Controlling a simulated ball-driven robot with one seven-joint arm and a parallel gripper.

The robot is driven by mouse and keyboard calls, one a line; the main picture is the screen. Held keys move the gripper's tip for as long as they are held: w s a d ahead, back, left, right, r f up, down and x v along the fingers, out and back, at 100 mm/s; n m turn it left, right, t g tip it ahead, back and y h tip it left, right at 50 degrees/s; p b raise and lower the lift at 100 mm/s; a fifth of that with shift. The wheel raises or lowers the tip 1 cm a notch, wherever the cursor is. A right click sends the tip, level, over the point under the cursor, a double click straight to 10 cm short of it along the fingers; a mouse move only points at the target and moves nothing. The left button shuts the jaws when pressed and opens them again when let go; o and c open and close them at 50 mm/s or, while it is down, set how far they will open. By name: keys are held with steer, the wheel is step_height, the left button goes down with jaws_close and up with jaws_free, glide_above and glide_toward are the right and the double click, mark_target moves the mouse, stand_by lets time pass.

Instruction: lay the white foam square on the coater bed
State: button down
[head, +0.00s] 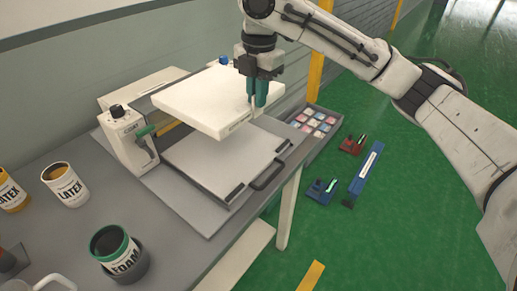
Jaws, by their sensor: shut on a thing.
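The white foam square (203,98) is a thick flat slab in the head view, raised above the coater bed. My gripper (257,108), with green fingers, is shut on its right edge and points down. The coater bed (212,172) is a flat light grey plate below the foam, with dark clips and a handle at its front right side. A gap shows between the foam and the bed at the near side. The foam hides the far part of the bed.
The coater's control box (128,138) stands left of the bed. Latex tubs (66,188) and a foam tub (113,250) stand on the grey table (65,150) at the left. A tray of coloured pieces (316,124) is at the right. Tools (352,143) lie beyond the table edge.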

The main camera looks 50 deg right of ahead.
mark_target(259, 115)
step_height(259, 115, down, 17)
steer(key=shift+a+f, duration=0.1)
steer(key=c, duration=1.2)
jaws_free()
steer(key=shift+o, duration=0.2)
steer(key=r, duration=1.2)
steer(key=shift+s, duration=0.3)
